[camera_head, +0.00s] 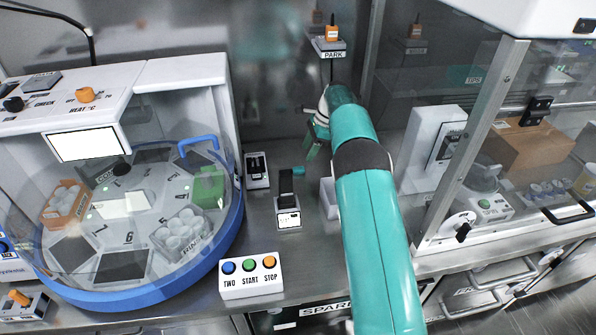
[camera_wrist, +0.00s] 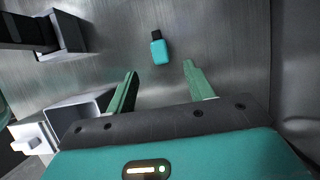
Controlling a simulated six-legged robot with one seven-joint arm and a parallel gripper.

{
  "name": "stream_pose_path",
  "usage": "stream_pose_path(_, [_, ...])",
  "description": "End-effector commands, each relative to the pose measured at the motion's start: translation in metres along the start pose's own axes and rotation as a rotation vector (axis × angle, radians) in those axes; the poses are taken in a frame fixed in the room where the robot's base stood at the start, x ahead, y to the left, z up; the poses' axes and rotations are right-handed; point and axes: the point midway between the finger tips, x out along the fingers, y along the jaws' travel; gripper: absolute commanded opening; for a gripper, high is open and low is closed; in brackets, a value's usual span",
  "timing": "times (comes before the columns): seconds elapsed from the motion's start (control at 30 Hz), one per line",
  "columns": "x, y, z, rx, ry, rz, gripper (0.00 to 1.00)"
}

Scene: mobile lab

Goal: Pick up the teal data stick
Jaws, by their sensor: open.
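The teal data stick (camera_wrist: 159,50) lies flat on the metal bench in the wrist view, its dark plug end pointing up in the picture. In the head view a small teal piece of it (camera_head: 298,171) shows on the bench, just left of my gripper. My gripper (camera_wrist: 160,77) is open and empty in the wrist view. Its two green fingers point toward the stick, which lies a little beyond the fingertips, roughly between their lines. In the head view my gripper (camera_head: 309,150) is partly hidden by my teal arm.
A small black stand with a white base (camera_head: 288,218) stands in front of the stick. A white open box (camera_head: 328,198) is beside my arm. A round blue-rimmed machine (camera_head: 140,297) fills the left, and a glass-fronted cabinet the right. A button box (camera_head: 251,276) sits at the front edge.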

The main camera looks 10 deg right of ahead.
Motion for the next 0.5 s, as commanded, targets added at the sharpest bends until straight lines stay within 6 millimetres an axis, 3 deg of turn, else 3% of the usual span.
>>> stream_pose_path(0.1, [0.017,0.000,0.001,-0.001,0.000,0.000,0.53])
stream_pose_path(0.37, [0.037,0.000,-0.002,0.000,0.001,0.002,0.53])
stream_pose_path(0.5, [0.058,0.001,-0.005,-0.001,0.000,0.002,0.53])
